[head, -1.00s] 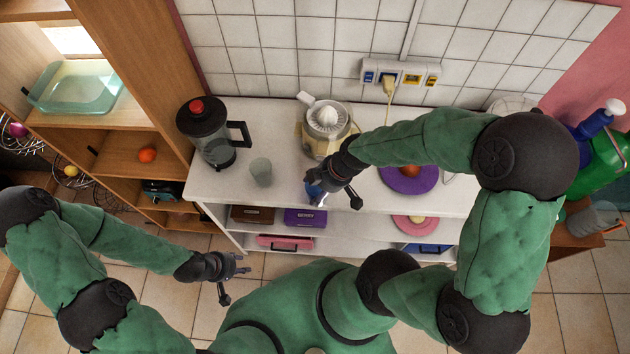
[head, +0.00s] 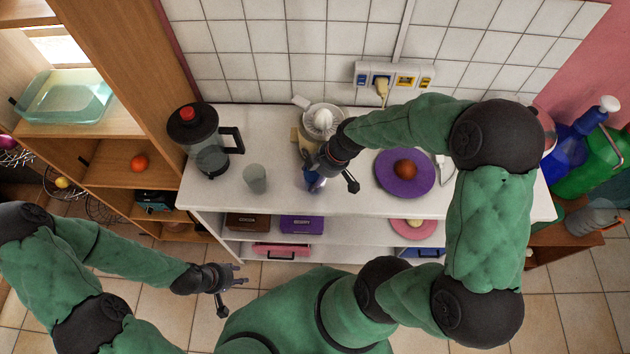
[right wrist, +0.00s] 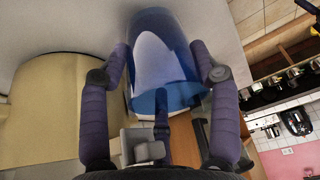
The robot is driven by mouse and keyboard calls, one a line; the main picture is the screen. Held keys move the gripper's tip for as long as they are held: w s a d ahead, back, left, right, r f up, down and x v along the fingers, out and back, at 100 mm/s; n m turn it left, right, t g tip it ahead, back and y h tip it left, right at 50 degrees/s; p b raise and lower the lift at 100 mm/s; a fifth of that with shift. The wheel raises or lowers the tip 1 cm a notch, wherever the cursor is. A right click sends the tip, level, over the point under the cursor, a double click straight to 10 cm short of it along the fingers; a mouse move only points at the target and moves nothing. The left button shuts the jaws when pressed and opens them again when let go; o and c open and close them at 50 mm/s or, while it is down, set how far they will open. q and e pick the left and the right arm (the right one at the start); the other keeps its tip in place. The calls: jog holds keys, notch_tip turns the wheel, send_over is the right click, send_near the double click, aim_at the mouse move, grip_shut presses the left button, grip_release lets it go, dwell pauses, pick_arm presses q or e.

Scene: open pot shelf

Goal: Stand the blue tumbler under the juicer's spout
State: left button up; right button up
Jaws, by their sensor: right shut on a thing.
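The blue tumbler (head: 313,184) is at the front of the white counter, mostly hidden by my right gripper (head: 318,172) in the head view. In the right wrist view my right gripper (right wrist: 165,75) is shut on the tumbler (right wrist: 160,60), with one finger on each side. The juicer (head: 322,120), with a white reamer on top, stands just behind my right gripper. Its beige body (right wrist: 45,105) fills the left of the right wrist view, beside the tumbler. I cannot clearly make out the spout. My left gripper (head: 232,290) is open and empty, in front of the shelf.
A blender (head: 200,140) and a greyish cup (head: 255,179) stand left on the counter (head: 220,193). A purple plate (head: 390,182) with a brown round thing is on the right.

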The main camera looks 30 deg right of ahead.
jog(key=shift+w+d, duration=0.5)
jog(key=shift+w, duration=0.2)
jog(key=shift+w+d+f, duration=0.1)
jog(key=shift+w+f, duration=0.05)
jog(key=shift+f+b, duration=0.4)
jog(key=shift+b, duration=0.35)
jog(key=o, duration=1.3)
jog(key=shift+s, duration=0.2)
jog(key=shift+o, duration=0.2)
jog(key=shift+f, duration=0.1)
jog(key=v, duration=1.2)
